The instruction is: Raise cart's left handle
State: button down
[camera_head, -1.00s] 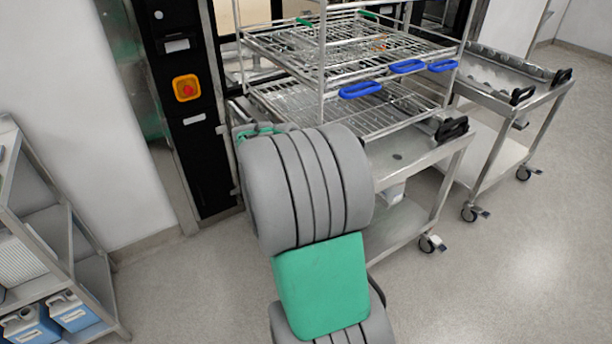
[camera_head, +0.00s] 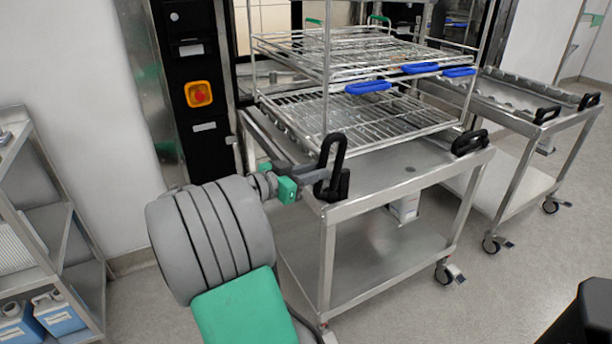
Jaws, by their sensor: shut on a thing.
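The steel cart (camera_head: 375,190) stands in front of the washer with a black handle at each front corner. Its left handle (camera_head: 333,160) stands upright, a tall black loop above the cart's left front corner. My gripper (camera_head: 314,180) is at this handle from the left, at its lower part, and is shut on it. The fingertips are small and partly hidden against the black handle. The cart's right handle (camera_head: 470,142) leans at a lower slant on the right front corner.
A wire rack (camera_head: 350,110) with blue clips (camera_head: 368,87) stands over the cart. A second cart (camera_head: 530,115) stands to the right. A steel shelf (camera_head: 75,215) with blue jugs (camera_head: 58,312) is at left. The floor in front is clear.

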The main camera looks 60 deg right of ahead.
dwell(0.3)
jog(key=c, duration=1.3)
grip_release()
jog(key=shift+p+v, duration=3.9)
jog(key=shift+p, duration=4.65)
